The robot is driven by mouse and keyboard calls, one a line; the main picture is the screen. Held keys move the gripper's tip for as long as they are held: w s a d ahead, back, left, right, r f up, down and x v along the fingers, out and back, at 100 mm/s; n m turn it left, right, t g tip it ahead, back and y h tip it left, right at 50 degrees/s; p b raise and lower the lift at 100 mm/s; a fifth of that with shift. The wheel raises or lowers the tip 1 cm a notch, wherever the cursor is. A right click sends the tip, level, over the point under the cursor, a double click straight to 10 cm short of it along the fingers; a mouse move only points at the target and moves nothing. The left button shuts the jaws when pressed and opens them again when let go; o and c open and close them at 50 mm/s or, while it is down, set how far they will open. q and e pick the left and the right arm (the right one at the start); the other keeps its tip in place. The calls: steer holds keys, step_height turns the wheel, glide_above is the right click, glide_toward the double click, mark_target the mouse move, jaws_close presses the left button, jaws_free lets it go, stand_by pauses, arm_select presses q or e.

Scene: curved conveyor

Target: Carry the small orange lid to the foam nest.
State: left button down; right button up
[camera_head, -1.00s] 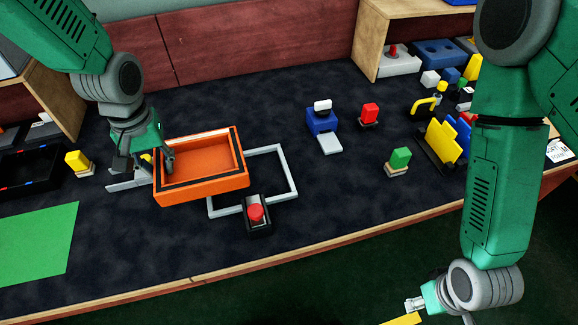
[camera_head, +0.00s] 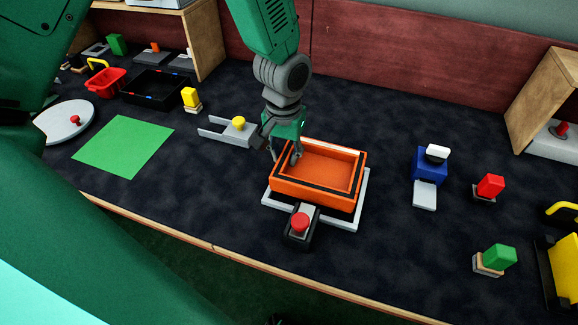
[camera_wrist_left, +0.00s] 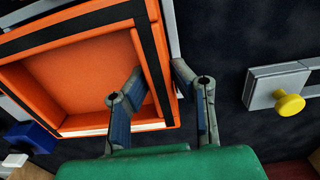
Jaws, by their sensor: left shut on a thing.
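The orange lid (camera_head: 320,172) is a shallow rectangular tray shape with a black band, open side up. It also fills the left of the left wrist view (camera_wrist_left: 85,75). My left gripper (camera_head: 284,160) is shut on its wall, one finger inside and one outside, as the left wrist view shows (camera_wrist_left: 157,68). The lid is over a grey square frame (camera_head: 362,200), covering most of it; I cannot tell whether they touch. I cannot tell for sure whether this frame is the foam nest. My right gripper is not in view.
A red button on a black box (camera_head: 300,224) stands close in front of the lid. A grey bracket with a yellow knob (camera_head: 238,124) is to its left. A blue device (camera_head: 430,164) is to its right. Bare dark table lies between lid and blue device.

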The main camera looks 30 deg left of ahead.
mark_target(288, 166)
arm_select(q)
steer(key=f, duration=0.3)
steer(key=shift+s+d+f+b, duration=0.1)
steer(key=shift+d+f+b, duration=0.05)
steer(key=shift+d+b, duration=0.15)
steer(key=shift+a, duration=0.1)
steer(key=c, duration=1.4)
jaws_free()
steer(key=shift+a+f, duration=0.1)
steer(key=shift+a, duration=0.05)
